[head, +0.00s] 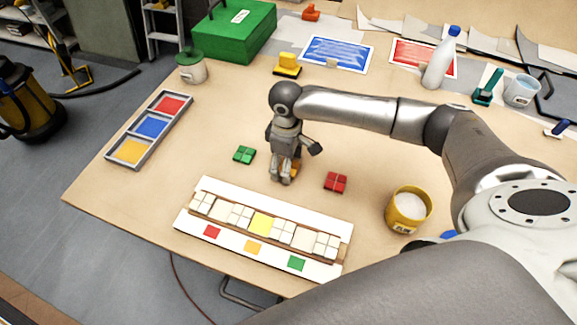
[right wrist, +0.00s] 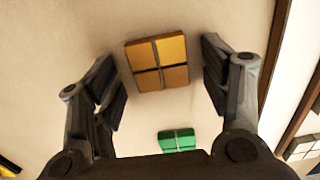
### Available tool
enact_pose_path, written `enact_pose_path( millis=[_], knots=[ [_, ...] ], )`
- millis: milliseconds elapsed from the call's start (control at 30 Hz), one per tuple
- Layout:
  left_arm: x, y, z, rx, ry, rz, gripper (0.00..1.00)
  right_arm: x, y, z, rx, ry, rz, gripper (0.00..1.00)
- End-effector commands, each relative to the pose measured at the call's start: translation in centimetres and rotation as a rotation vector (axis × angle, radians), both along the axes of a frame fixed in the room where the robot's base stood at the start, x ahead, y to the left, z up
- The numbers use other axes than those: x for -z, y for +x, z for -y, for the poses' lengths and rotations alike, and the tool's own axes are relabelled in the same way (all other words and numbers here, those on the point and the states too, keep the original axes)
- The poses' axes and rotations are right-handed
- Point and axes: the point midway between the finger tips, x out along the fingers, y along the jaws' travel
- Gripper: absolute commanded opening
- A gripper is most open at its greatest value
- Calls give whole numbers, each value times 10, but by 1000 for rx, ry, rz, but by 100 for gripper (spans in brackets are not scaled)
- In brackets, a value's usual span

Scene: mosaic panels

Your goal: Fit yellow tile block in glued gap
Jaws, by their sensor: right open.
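The yellow tile block, a two-by-two of orange-yellow tiles, lies between and beyond my fingers in the right wrist view (right wrist: 158,63). In the head view it is mostly hidden behind my right gripper (head: 283,178). The gripper points down over the table, its fingers open on either side of the block, with nothing held. The mosaic panel (head: 190,222) lies at the front, with a row of white tile blocks and recesses between them. The middle recess (head: 262,223) shows a flat yellow patch, possibly glue. My left gripper is not in view.
A green tile block (head: 244,154) lies left of the gripper and a red one (head: 336,182) right of it. A yellow cup (head: 407,209) stands at the right. A three-compartment tray (head: 126,136) is at the left. Clear table lies between gripper and panel.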

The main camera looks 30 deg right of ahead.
Motion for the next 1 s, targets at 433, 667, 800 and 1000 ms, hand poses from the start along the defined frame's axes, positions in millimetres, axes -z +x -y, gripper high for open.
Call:
enact_pose_path(
  millis=[433,667,800,1000],
  knots=[
    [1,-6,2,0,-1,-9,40,0,0,0,0,1,-1,22],
    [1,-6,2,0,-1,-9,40,-1,0,0,0,1,1,19],
    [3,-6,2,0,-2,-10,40,-4,0,-1,0,2,1,19],
    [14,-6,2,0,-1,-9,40,-25,1,-1,0,2,5,19]
  ],
)
